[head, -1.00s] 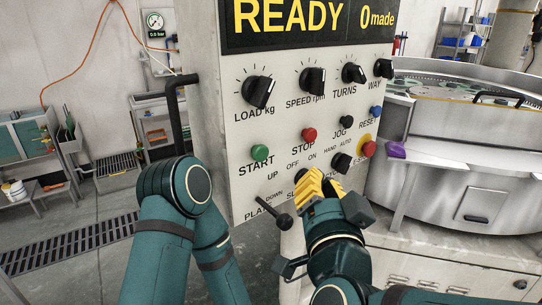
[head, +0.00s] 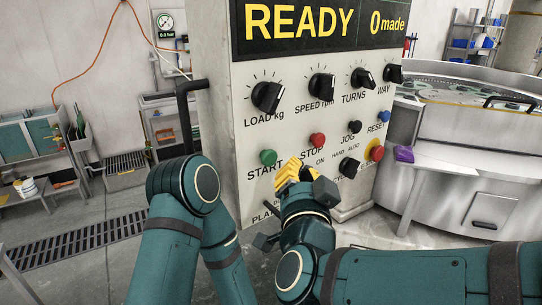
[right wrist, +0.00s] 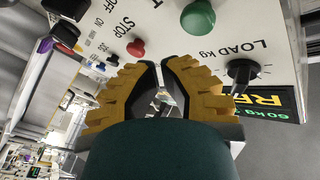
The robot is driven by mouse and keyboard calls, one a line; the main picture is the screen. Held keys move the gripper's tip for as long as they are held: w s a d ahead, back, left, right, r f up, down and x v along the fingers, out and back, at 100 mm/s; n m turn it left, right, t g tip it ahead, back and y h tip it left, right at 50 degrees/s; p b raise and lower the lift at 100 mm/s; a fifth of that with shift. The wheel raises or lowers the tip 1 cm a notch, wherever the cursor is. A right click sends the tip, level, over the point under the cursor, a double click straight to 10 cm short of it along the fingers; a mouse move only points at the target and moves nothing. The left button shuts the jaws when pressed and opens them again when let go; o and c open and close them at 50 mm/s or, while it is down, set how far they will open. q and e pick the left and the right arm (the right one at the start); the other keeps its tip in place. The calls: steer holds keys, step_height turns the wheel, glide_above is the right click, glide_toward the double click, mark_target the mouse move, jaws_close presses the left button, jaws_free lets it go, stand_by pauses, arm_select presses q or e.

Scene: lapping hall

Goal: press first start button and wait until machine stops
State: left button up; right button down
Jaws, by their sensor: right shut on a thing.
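The green START button (head: 268,157) is on the machine's pale control panel (head: 225,130); it also shows in the right wrist view (right wrist: 198,19). The display (head: 300,22) reads READY and 0 made. My right gripper (head: 287,170), with yellow fingers, is just right of and below the START button, under the red STOP button (head: 318,140). In the right wrist view its fingertips (right wrist: 160,63) are close together, pointing between START and STOP, apart from START. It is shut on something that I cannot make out.
Black knobs (head: 267,97) line the panel above the buttons. A red stop button on yellow (head: 375,151) is at lower right, with a small purple thing (head: 404,154) on a ledge beyond. A black handle (head: 186,105) flanks the panel's left.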

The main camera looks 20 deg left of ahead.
mark_target(268, 157)
steer(key=shift+w+a, duration=0.65)
steer(key=shift+a, duration=0.3)
stand_by(0.9)
steer(key=shift+w+a+b, duration=0.25)
steer(key=shift+a+b, duration=0.05)
steer(key=shift+a, duration=0.05)
